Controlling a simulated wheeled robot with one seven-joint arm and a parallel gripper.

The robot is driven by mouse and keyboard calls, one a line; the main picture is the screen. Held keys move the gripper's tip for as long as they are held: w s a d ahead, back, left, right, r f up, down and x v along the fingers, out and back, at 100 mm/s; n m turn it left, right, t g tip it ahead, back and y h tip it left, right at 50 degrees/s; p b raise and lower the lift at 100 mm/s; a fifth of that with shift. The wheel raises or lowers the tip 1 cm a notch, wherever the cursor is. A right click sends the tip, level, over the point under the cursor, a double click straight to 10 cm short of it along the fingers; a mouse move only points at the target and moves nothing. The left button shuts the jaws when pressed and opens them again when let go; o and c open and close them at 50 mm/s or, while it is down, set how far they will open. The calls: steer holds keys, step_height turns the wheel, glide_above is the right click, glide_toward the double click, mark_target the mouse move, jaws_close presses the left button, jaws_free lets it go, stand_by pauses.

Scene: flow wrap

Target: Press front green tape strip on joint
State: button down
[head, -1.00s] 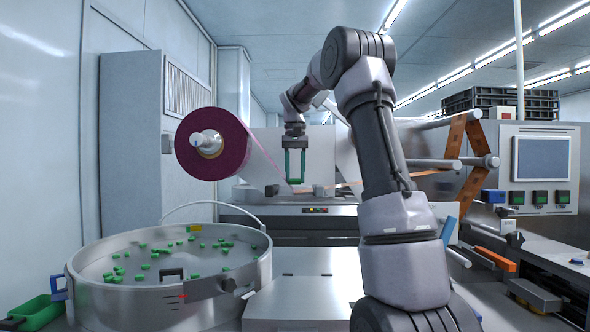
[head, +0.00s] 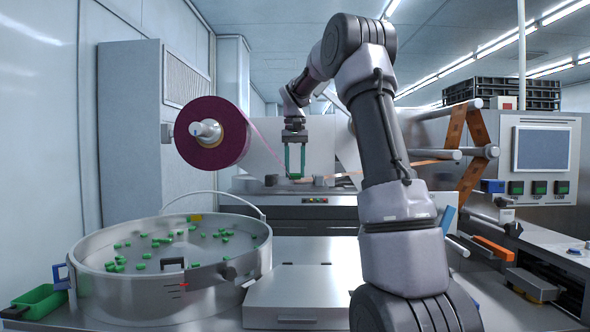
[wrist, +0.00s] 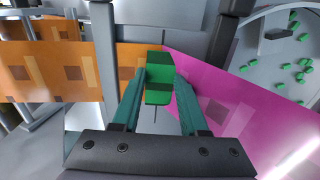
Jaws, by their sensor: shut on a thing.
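My gripper (wrist: 158,80) has two teal fingers. In the wrist view they are shut on a small green tape strip (wrist: 159,73) between their tips. The strip is over the joint, where the orange patterned film (wrist: 75,72) on the left meets the magenta film (wrist: 235,105) on the right. I cannot tell whether the strip touches the films. In the head view my gripper (head: 295,174) points down just above the machine's steel bench. The magenta film comes from the roll (head: 210,137) at its left, and the orange film (head: 432,162) runs to the right.
A round steel bowl (head: 95,270) with several green pieces stands at the front left, beside a green tray (head: 38,301). A closed steel box (head: 300,298) is in front. A control panel (head: 543,150) and rollers (head: 440,155) stand at the right.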

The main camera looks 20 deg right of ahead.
steer(key=shift+f, duration=0.65)
stand_by(0.3)
steer(key=shift+c, duration=1.8)
jaws_free()
steer(key=shift+r, duration=0.1)
step_height(320, 180, up, 11)
steer(key=shift+f, duration=0.2)
